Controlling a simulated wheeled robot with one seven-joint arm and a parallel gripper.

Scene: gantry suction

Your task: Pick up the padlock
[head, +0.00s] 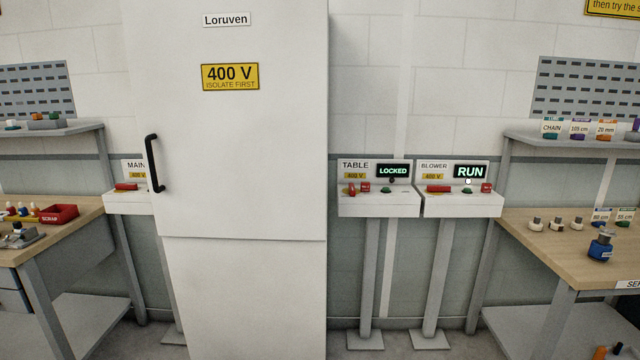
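I cannot make out a padlock for certain. The table control box (378,207) shows "LOCKED" on its display, and a small red-and-yellow switch (352,189) sits on its top at the left. That switch is turned differently from the flat red one on the blower box; whether a padlock hangs on it is too small to tell. A blue object with a dark top and a pale label (601,248) stands on the right bench; I cannot tell what it is. My gripper is not in view.
A tall white cabinet (240,150) with a black handle (154,163) stands centre-left, partly covering the main box (128,203). The blower box (460,207) shows "RUN". A right bench (530,242) holds small parts; a left bench holds a red tray (58,215).

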